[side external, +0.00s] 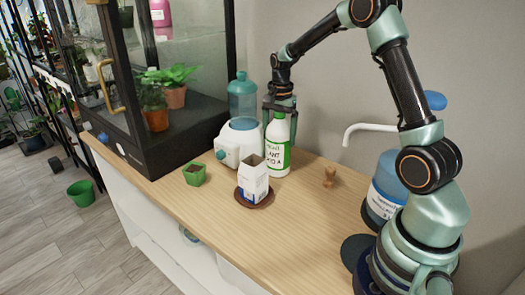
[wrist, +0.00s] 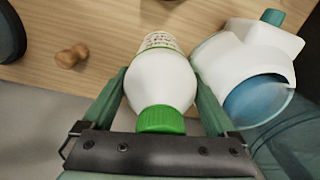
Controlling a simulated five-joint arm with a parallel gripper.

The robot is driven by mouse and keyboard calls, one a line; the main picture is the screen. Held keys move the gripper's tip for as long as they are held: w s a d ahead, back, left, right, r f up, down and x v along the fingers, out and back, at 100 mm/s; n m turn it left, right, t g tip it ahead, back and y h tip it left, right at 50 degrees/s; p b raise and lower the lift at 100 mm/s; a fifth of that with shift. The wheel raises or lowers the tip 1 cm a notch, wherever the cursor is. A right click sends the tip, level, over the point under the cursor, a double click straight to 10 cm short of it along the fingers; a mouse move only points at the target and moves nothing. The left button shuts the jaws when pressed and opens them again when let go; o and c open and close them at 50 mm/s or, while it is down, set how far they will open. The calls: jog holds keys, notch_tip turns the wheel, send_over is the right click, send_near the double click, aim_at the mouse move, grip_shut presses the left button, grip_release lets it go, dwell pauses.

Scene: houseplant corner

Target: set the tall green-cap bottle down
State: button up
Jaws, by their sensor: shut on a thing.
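The tall white bottle (side external: 277,148) has a green label band and stands upright at the back of the wooden counter, beside the white-and-blue machine. Its green cap (wrist: 161,119) shows in the wrist view, with the white bottle body (wrist: 160,80) reaching away toward the counter. My gripper (side external: 279,103) comes from above and is shut on the bottle near its top, with one finger on each side. I cannot tell whether the bottle's base touches the counter.
A white-and-blue machine (side external: 240,141) stands close left of the bottle. A carton (side external: 253,182) on a brown saucer (side external: 268,200) is in front.

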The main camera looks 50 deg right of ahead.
jog(key=o, duration=1.6)
jog(key=shift+f, duration=0.15)
jog(key=shift+c, duration=0.2)
notch_tip(320, 180, up, 11)
jog(key=shift+r, duration=0.2)
jog(key=shift+a+r, duration=0.15)
jog(key=shift+r, duration=0.45)
jog(key=s+a+r+n+t, duration=0.2)
jog(key=s+a+n+t, duration=0.3)
jog(key=s+a+n, duration=0.9)
jog(key=shift+s+a+n+t, duration=0.3)
jog(key=shift+a+n, duration=0.8)
jog(key=shift+a, duration=0.5)
